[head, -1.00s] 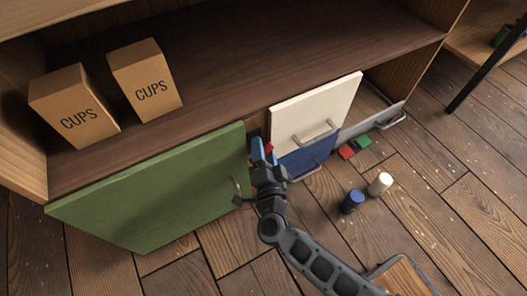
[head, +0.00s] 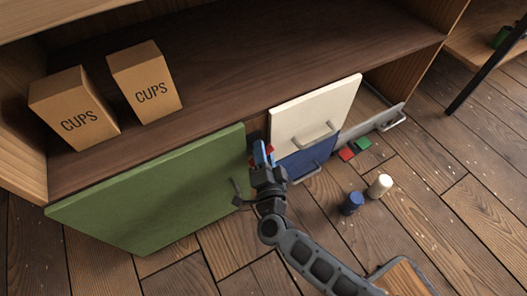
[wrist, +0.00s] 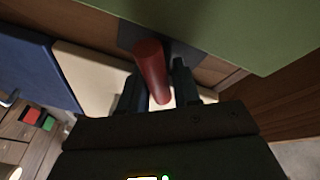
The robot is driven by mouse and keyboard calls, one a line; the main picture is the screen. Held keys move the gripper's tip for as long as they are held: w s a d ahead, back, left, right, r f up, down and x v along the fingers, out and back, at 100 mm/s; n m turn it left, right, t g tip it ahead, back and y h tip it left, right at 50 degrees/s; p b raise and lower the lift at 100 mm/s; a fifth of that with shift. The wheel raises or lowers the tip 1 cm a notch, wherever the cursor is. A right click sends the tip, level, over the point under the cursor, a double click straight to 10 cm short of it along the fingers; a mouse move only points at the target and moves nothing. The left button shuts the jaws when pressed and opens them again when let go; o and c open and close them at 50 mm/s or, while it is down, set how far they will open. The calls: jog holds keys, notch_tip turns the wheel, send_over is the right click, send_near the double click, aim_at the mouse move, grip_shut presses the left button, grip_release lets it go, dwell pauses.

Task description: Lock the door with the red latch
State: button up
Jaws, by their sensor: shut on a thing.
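The red latch (wrist: 150,68) is a round red bar in the wrist view, standing out from a dark plate (wrist: 178,48). My gripper (wrist: 158,88) is shut on it, one finger on each side. In the head view my gripper (head: 264,153) is at the gap between the green door (head: 150,190) and the cream drawer front (head: 312,115). Only bits of red show there around the fingers. The green door is at the left of the cabinet front, and it also shows in the wrist view (wrist: 235,30). The latch's far end is hidden.
A blue drawer front (head: 310,158) is below the cream one, and a grey drawer (head: 370,133) stands out at right. Red (head: 346,153) and green (head: 363,144) blocks lie near it. Blue (head: 352,202) and white (head: 380,185) cylinders stand on the floor. Two CUPS boxes (head: 145,85) are on the shelf.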

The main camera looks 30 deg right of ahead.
jog(key=shift+r+m+p, duration=0.15)
jog(key=shift+m+p, duration=0.15)
jog(key=shift+p, duration=0.1)
jog(key=shift+d+m+g+y+p, duration=0.1)
jog(key=shift+m+g+y+p, duration=0.25)
jog(key=shift+m+p, duration=0.5)
jog(key=shift+f+m+g+y+p, duration=0.25)
jog(key=shift+m+g+y+p, duration=0.25)
jog(key=shift+m+p, duration=0.85)
jog(key=o, duration=1)
jog(key=shift+f, duration=0.1)
jog(key=shift+s, duration=0.1)
jog(key=p+v, duration=0.2)
jog(key=v, duration=0.5)
jog(key=shift+s, duration=0.25)
